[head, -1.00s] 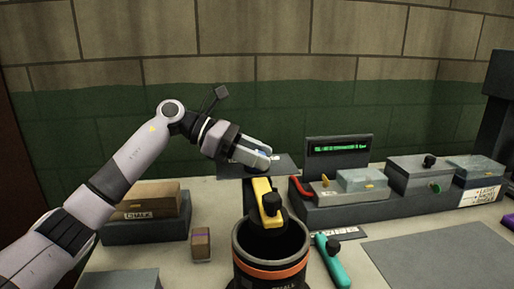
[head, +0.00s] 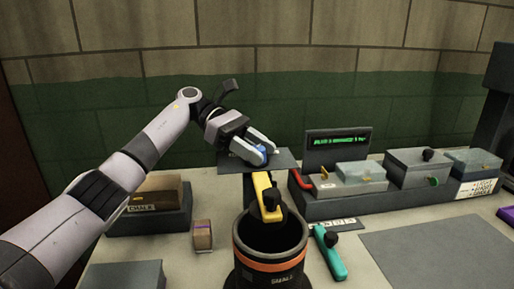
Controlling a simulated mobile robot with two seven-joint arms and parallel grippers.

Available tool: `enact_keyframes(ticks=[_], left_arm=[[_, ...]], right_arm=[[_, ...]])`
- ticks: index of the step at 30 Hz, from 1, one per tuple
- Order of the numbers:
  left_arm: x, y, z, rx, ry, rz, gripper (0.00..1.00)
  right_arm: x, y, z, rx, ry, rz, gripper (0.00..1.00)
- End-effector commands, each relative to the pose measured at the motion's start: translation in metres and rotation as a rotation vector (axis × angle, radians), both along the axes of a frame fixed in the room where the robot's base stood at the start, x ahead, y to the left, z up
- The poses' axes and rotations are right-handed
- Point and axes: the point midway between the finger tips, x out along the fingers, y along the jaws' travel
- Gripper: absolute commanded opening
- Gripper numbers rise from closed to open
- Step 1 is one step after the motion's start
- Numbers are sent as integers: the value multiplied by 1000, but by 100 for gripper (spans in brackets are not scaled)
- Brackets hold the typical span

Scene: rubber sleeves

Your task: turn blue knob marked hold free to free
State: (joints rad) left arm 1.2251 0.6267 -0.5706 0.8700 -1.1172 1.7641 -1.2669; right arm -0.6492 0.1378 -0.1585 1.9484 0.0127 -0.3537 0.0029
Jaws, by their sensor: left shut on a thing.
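The blue knob (head: 261,154) shows between the fingers of my left gripper (head: 264,150), at the back of the table. It sits on a flat dark grey plate (head: 285,159) behind the yellow part. My left gripper is shut on the knob, its arm reaching in from the left. The fingers cover much of the knob, and the hold and free marks cannot be read. My right gripper does not show.
A yellow bar with a black knob (head: 267,192) stands in front of the plate, above a dark pot with an orange band (head: 270,262). A teal handle (head: 329,254) lies right of the pot. Grey boxes and a green display (head: 338,142) stand at right. A chalk box (head: 152,196) stands left.

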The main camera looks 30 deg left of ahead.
Motion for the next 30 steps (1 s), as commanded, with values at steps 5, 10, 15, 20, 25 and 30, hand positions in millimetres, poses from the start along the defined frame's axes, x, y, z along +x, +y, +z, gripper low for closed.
enact_keyframes(ticks=[5,10,15,20,25,30], left_arm=[[0,0,-1,2,1,-2,15],[0,0,-1,2,2,-1,56],[0,0,-1,1,2,-1,67],[0,0,0,1,1,-1,67],[1,9,3,1,1,3,67],[1,29,12,1,1,3,67]], right_arm=[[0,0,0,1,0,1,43],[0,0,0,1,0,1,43],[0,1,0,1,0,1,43],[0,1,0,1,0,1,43],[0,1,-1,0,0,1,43],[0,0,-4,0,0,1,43]])
